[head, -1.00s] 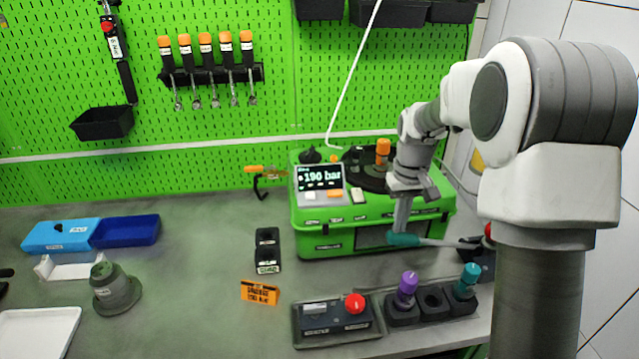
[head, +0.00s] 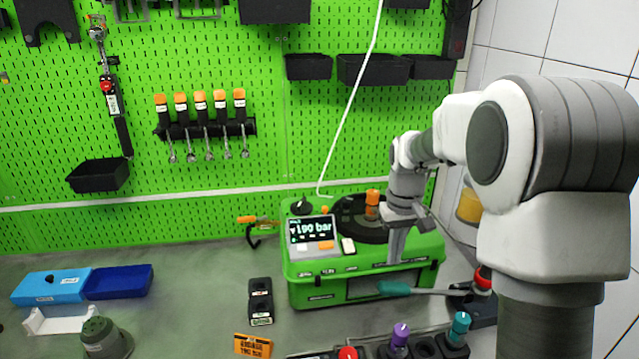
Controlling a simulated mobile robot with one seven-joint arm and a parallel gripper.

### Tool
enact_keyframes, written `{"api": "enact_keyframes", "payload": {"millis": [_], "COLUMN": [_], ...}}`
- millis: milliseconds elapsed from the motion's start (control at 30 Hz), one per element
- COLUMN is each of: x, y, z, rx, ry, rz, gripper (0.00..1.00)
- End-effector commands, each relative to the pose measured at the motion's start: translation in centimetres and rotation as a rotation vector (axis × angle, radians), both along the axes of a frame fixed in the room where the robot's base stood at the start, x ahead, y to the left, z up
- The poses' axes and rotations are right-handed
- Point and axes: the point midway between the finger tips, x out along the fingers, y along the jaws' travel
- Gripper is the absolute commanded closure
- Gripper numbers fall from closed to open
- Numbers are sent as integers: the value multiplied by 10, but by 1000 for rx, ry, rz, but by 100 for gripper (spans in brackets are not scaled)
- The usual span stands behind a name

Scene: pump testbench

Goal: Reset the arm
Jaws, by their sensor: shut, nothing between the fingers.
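My gripper (head: 394,258) is shut with nothing in it. It points down in front of the right part of the green pump testbench (head: 318,292), whose display reads 190 bar. A lever with a teal handle (head: 393,288) lies just below my fingertips in the picture and runs right to a dark base. I cannot tell whether the fingertips touch the handle. My arm reaches in from the right and hides part of the testbench's right side.
A red-topped device (head: 483,281) stands right of the testbench. Purple (head: 400,334) and teal (head: 460,325) knobs stand at the front edge. A black holder (head: 260,300) and orange sign (head: 253,345) stand left of them. Blue trays (head: 118,281) lie far left. The table's middle left is clear.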

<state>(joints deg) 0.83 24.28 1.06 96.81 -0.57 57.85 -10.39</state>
Motion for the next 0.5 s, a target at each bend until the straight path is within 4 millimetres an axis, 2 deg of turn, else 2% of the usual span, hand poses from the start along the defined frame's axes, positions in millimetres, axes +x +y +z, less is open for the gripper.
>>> {"api": "enact_keyframes", "payload": {"millis": [200,500], "x": [-33,-90], "y": [0,0], "z": [45,92], "rx": [-1,2], "ry": [-73,-172], "rz": [-26,-66], "gripper": [100,100]}}
